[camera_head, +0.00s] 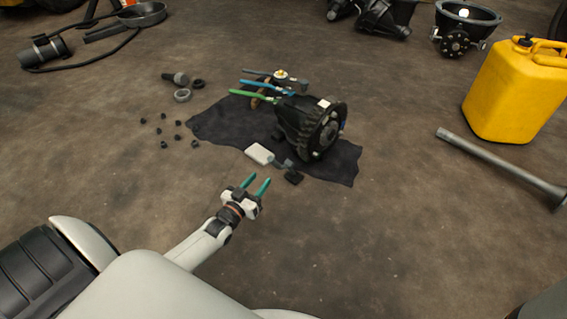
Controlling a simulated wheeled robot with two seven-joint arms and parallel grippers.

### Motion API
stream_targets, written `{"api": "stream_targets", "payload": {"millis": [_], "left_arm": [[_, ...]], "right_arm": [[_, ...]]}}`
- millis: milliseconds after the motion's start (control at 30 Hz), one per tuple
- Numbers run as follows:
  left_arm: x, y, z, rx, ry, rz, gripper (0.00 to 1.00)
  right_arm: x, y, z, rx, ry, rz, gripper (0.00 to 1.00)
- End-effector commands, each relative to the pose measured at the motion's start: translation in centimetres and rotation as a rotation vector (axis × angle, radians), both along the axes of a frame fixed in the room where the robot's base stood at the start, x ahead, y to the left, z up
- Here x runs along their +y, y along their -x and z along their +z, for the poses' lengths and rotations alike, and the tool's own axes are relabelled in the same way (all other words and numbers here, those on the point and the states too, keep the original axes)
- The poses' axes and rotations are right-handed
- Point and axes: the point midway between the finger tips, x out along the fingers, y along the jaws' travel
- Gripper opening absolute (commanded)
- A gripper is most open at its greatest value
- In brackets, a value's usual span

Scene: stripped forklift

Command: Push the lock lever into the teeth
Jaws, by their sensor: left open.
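A black toothed gear assembly (312,127) stands on a dark cloth (225,118) in the middle of the floor. Its ribbed teeth and round face show on the near right side. I cannot tell for sure which part is the lock lever; a small dark piece (293,177) lies low at the assembly's near side, beside a white block (260,154). My left gripper (255,183) is open and empty, its two teal fingers apart. It is in front of the cloth, below and left of the assembly, and appears clear of it. My right gripper is out of view.
Green-handled (254,97) and blue-handled (267,87) tools lie behind the assembly. Several small black nuts (177,137) are scattered at left. A yellow canister (513,90) and a long metal bar (500,166) are at right. The floor in front is clear.

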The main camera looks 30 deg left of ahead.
Motion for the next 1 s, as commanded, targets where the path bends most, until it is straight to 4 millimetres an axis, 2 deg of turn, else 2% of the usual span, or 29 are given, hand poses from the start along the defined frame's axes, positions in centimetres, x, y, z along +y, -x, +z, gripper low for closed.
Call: {"api": "stream_targets", "payload": {"millis": [133, 400, 533, 700, 1000], "left_arm": [[0.0, -2.5, -0.3, -0.004, 0.000, -0.001, 0.41], [0.1, -7.9, -0.4, -0.003, -0.001, 0.000, 0.41], [0.1, -9.8, -0.3, -0.002, -0.001, -0.001, 0.41], [0.1, -11.0, -0.2, 0.002, 0.000, 0.000, 0.41], [0.1, -11.3, 0.0, 0.002, 0.000, 0.000, 0.41]], "right_arm": [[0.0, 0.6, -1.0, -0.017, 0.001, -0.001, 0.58], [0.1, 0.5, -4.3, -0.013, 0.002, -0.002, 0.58], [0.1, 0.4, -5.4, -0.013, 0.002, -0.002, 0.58], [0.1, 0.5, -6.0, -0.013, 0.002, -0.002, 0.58], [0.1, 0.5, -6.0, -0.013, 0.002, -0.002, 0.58]]}}
